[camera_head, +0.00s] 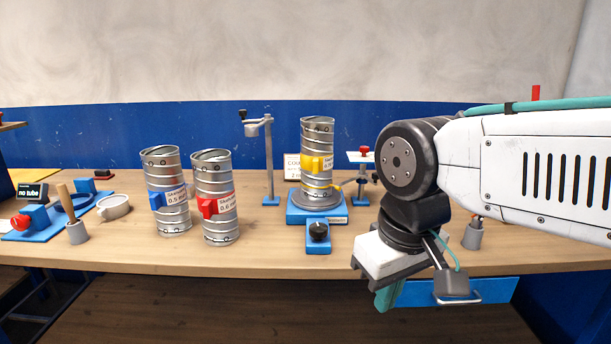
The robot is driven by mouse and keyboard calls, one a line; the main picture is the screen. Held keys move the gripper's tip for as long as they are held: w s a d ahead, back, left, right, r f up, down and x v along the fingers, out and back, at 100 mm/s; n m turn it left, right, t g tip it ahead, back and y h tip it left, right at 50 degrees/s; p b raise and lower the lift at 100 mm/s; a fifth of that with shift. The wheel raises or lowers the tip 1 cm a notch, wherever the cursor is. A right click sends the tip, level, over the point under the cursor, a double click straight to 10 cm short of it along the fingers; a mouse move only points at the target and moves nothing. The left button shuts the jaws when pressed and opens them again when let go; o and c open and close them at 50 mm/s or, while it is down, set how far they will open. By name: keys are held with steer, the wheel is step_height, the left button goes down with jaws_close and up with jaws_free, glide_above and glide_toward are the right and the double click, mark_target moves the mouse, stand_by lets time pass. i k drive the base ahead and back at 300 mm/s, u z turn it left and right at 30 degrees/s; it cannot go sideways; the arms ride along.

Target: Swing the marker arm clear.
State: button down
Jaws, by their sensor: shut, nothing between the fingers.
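A grey post on a blue foot carries a short swing arm (257,125) with a black knob and a pale holder at its end; it looks like the marker arm. The arm points left, away from the duct tube (317,150) with the yellow tag, which stands upright on a blue turntable base (303,213). My gripper (388,297) has teal fingers and hangs at the table's front edge, right of the turntable. It is shut and empty, well apart from the swing arm. The fingertips are partly hidden by the wrist.
Two duct tubes with a blue tag (167,215) and a red tag (217,225) stand left of centre. A black-knobbed blue box (318,236) sits before the turntable. A stand with a white plate (359,157) is at its right. My arm covers the right side.

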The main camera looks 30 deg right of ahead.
mark_target(376, 177)
steer(key=u, duration=0.2)
steer(key=i, duration=0.95)
steer(key=z, duration=0.55)
